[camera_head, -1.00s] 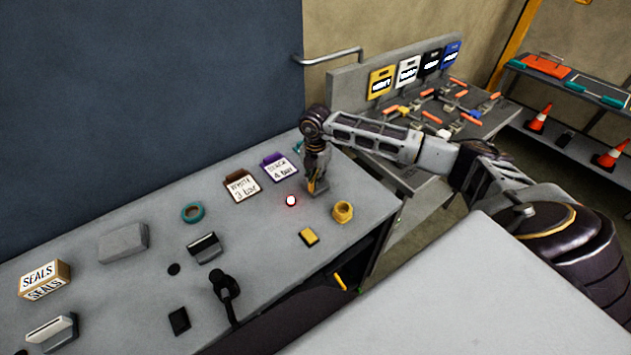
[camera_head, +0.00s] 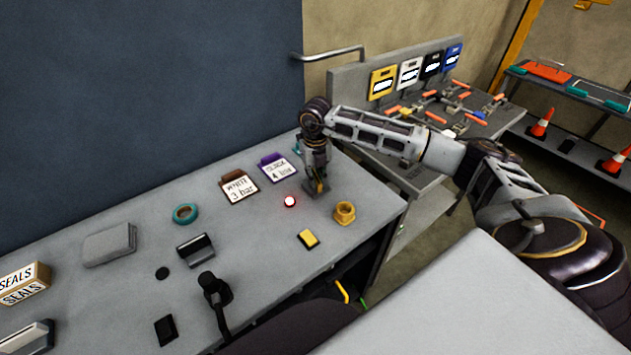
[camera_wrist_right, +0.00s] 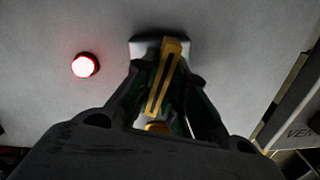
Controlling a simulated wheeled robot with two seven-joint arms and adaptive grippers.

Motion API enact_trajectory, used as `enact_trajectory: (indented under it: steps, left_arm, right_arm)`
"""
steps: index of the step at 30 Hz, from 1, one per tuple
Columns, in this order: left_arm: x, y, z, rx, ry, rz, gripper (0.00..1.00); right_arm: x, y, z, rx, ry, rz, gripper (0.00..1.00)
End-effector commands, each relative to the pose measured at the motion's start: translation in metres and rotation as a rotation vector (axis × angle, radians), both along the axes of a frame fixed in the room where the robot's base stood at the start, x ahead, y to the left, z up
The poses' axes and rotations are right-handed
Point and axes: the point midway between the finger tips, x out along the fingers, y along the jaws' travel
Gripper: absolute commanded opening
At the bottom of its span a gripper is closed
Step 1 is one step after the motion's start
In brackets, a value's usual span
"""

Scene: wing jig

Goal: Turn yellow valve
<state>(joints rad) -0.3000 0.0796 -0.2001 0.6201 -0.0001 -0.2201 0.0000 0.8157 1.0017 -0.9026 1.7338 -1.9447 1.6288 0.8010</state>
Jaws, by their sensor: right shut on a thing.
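The yellow valve has a long yellow handle (camera_wrist_right: 166,75) on a pale grey base (camera_wrist_right: 186,48), in the right wrist view. In the head view it is mostly hidden by my right gripper (camera_head: 316,187), which points down at the grey bench near its far right end. In the right wrist view, my right gripper (camera_wrist_right: 166,95) has its dark fingers on both sides of the handle and is shut on it. The handle runs slightly tilted from the vertical of that picture.
A lit red-rimmed button (camera_head: 290,201) is just left of the valve, and a brass hex fitting (camera_head: 344,212) is to its right. A yellow block (camera_head: 308,239) lies in front. The grey bench (camera_head: 130,205) has bare room between items.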

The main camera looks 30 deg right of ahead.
Motion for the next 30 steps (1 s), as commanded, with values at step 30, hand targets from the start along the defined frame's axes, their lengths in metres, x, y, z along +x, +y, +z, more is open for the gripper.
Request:
enact_trajectory:
  steps: [30]
  left_arm:
    - [0.008,0.02,-0.02,0.021,-0.011,-0.003,0.53]
  right_arm:
    - [0.001,0.0,0.001,0.0,-0.002,0.308,0.0]
